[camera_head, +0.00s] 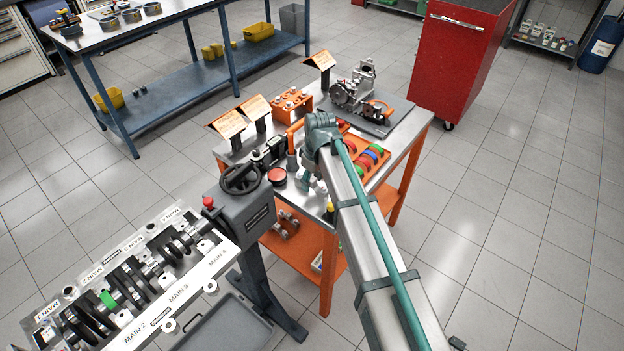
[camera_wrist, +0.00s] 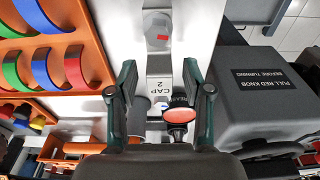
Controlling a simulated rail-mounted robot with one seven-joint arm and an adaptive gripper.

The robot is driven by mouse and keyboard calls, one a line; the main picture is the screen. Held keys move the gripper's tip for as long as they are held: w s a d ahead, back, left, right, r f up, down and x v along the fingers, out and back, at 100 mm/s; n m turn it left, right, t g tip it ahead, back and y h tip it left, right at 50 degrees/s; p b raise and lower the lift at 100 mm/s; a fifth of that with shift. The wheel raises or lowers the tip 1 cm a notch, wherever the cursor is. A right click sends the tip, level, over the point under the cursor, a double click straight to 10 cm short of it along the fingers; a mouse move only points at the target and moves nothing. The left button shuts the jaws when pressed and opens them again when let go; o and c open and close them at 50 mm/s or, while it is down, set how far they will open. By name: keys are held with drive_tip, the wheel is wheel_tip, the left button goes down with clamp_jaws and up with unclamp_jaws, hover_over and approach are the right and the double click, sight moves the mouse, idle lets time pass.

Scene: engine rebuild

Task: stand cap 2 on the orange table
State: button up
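Cap 2 (camera_wrist: 158,84), a pale block lettered "CAP 2", shows in the wrist view over the bare metal top of the orange table (camera_wrist: 200,25). My gripper (camera_wrist: 159,85) is open. Its two dark green fingers are on either side of the cap, with a visible gap at each side. I cannot tell whether the cap touches the tabletop. In the head view the orange table (camera_head: 402,153) stands at centre, and my arm hides most of my gripper and the cap there.
An orange tray (camera_wrist: 75,50) with coloured rings lies left of my fingers. A round red button (camera_wrist: 180,116) is close by the right finger. The grey crank stand (camera_wrist: 262,95) is to the right. In the head view an engine model (camera_head: 358,88) occupies the far tabletop.

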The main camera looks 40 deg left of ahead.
sight(315, 187)
drive_tip(key=shift+r, duration=0.1)
wheel_tip(315, 187, up, 12)
drive_tip(key=d+b, duration=0.1)
drive_tip(key=b, duration=0.1)
drive_tip(key=shift+d, duration=0.25)
idle(0.4)
